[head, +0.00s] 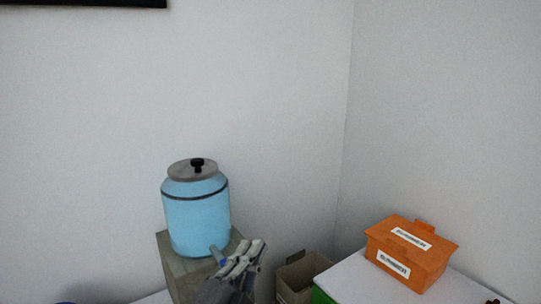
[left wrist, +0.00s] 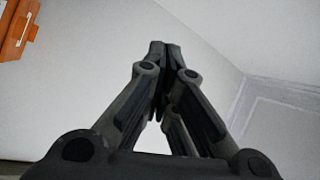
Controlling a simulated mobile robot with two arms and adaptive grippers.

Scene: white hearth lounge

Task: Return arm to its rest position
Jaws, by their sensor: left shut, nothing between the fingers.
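My left gripper (head: 249,254) rises from the bottom of the head view, in front of the lower right of a blue jar. Its fingers are shut with nothing between them. In the left wrist view the fingertips of the left gripper (left wrist: 160,50) meet, with pale wall and ceiling behind. My right gripper is in neither view.
A light blue jar (head: 195,215) with a grey lid and black knob stands on a wooden block (head: 180,275). An open cardboard box (head: 297,277) is right of the gripper. An orange box (head: 408,262) with white labels sits on a white surface (head: 355,280) at right.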

